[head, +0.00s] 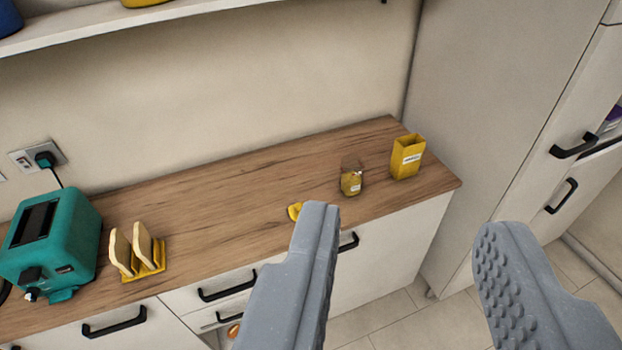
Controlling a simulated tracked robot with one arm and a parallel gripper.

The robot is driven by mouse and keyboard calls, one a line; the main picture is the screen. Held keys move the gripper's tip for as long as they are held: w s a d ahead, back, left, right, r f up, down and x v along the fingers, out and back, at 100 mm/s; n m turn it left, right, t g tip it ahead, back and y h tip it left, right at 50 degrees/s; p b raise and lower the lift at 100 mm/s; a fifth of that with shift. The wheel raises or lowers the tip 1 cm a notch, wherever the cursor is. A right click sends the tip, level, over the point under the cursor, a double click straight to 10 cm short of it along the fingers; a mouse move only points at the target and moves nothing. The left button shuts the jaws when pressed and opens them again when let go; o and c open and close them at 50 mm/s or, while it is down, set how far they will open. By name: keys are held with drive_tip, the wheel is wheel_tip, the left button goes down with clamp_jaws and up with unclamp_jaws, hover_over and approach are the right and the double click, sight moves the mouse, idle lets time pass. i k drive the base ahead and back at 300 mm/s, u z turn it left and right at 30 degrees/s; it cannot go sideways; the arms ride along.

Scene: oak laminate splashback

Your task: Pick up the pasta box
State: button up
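A yellow open-topped box (406,158) with a small white label stands upright near the right end of the wooden counter; it looks like the pasta box, though its label is too small to read. My gripper (398,240) is open in the foreground, its two grey fingers wide apart. Nothing is between the fingers. The box appears beyond and above the gap between the fingertips, not touched by them.
A small jar (351,179) stands left of the box. A yellow item (294,210) is partly hidden behind my left finger. A toast rack (140,252) and teal toaster (50,243) stand further left. A tall cabinet (490,110) rises at right; a shelf (105,22) hangs above.

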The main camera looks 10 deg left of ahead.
sight(408, 150)
drive_tip(key=u, duration=0.15)
drive_tip(key=i, duration=1)
drive_tip(key=z, duration=0.1)
